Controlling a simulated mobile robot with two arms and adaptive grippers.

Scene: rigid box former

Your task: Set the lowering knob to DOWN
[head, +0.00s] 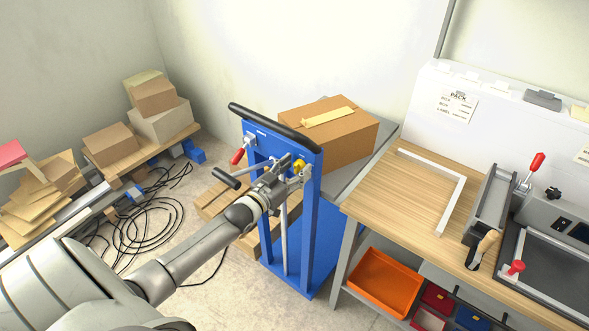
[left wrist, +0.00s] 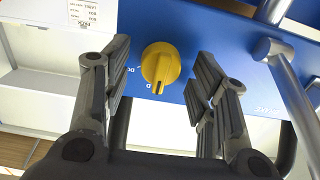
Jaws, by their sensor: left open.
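The yellow lowering knob (left wrist: 160,64) sits on the blue panel of the lift in the left wrist view. A dark slot mark on it points toward the bottom of that picture. Small white lettering beside it is partly covered by the knob and a finger, so I cannot read it fully. In the head view the knob (head: 299,166) shows as a small yellow spot just beyond my left gripper (head: 288,172). The left gripper is open, with one finger on each side of the knob and gaps visible between. My right gripper is not in view.
The blue lift (head: 313,230) has a black push bar (head: 270,127) and a red-tipped lever (head: 238,155) near the arm. A cardboard box (head: 345,150) stands behind it. A wooden workbench (head: 405,195) is at right. Cables (head: 145,225) lie on the floor at left.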

